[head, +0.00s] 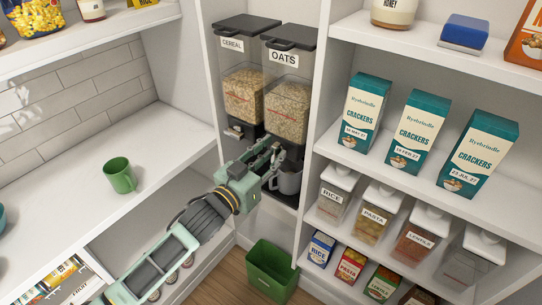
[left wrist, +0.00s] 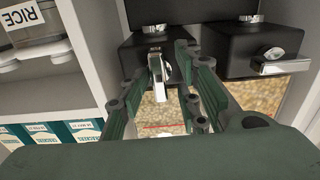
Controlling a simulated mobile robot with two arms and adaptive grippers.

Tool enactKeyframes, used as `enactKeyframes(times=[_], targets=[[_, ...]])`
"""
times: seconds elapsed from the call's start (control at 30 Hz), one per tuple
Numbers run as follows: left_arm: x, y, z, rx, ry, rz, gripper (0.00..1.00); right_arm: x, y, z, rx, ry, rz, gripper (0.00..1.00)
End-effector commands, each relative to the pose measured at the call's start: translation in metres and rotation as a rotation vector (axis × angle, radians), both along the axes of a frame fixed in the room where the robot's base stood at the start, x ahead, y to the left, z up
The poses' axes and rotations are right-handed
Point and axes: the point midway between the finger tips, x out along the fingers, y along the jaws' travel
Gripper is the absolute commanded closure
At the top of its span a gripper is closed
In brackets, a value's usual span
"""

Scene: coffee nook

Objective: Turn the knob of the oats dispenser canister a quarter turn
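The oats canister (head: 287,95) is clear with a black lid and black base, filled with oats, on the shelf right of the cereal canister (head: 243,90). Its knob, a pale metal lever (left wrist: 158,78), shows in the left wrist view on the black base, its bar along the picture's vertical. My left gripper (head: 276,160) is in front of the oats base. In the wrist view its green fingers (left wrist: 160,72) are apart, one on each side of the lever; I cannot tell whether either touches it. In the head view the gripper hides the knob. My right gripper is not in view.
A grey mug (head: 289,178) stands below the oats canister, close to my gripper. The cereal knob (left wrist: 282,66) lies horizontal in the wrist view. A white upright panel (head: 318,100) and shelves with cracker boxes (head: 418,130) stand to the right. A green bin (head: 271,272) is below.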

Motion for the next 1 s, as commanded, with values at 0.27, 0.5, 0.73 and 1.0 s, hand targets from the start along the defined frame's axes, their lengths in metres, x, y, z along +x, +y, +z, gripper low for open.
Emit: enactKeyframes(times=[0.27,0.5,0.73,1.0], targets=[[-0.002,0.001,-0.003,0.001,0.005,0.000,0.69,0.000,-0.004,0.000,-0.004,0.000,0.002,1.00],[-0.029,0.020,-0.004,0.003,0.006,-0.001,0.69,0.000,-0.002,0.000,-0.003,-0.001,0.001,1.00],[-0.069,0.049,-0.004,0.003,0.005,0.000,0.69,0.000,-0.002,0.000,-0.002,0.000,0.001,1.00],[-0.094,0.068,-0.002,0.001,0.003,-0.001,0.69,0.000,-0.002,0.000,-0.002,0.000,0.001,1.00]])
